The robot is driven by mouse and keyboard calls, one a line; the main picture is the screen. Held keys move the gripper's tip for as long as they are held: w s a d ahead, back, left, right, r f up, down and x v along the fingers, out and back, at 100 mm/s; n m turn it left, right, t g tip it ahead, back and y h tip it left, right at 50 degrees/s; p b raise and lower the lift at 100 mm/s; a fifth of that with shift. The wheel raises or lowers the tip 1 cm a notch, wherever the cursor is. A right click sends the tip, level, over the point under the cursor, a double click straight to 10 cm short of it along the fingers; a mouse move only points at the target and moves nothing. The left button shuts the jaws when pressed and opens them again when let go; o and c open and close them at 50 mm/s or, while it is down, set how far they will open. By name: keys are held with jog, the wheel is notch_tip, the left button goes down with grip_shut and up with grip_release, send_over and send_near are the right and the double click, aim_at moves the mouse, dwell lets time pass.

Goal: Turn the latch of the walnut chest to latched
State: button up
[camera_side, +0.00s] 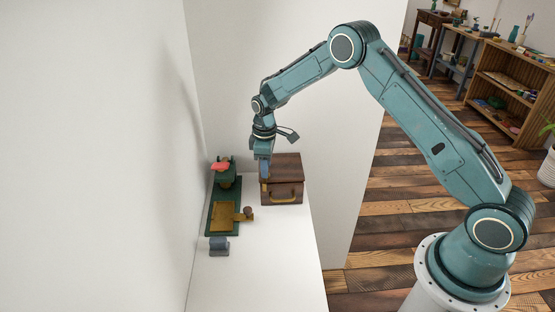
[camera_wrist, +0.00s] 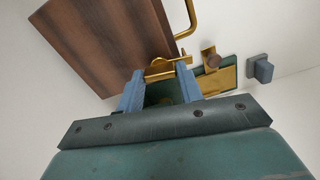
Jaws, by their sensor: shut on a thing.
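The walnut chest (camera_side: 284,164) stands shut on the white bench, with a brass handle (camera_side: 285,194) on its front. In the wrist view the chest (camera_wrist: 105,40) fills the upper left. Its brass latch (camera_wrist: 163,68) sits at the chest's edge, between my two blue-grey fingers. My gripper (camera_wrist: 159,80) is shut on the latch; in the side view my gripper (camera_side: 264,172) points down at the chest's left side. The fingers hide part of the latch, and I cannot tell whether it is latched.
Left of the chest stands a green fixture (camera_side: 224,183) with a red piece on top and a brass plate (camera_side: 220,212) with a round brown knob (camera_side: 248,212). White walls rise left and behind. The bench's front right is clear.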

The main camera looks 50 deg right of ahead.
jog(key=shift+r+n, duration=0.1)
jog(key=shift+n, duration=0.9)
jog(key=o, duration=1)
notch_tip(320, 180, up, 14)
jog(key=shift+f, duration=0.1)
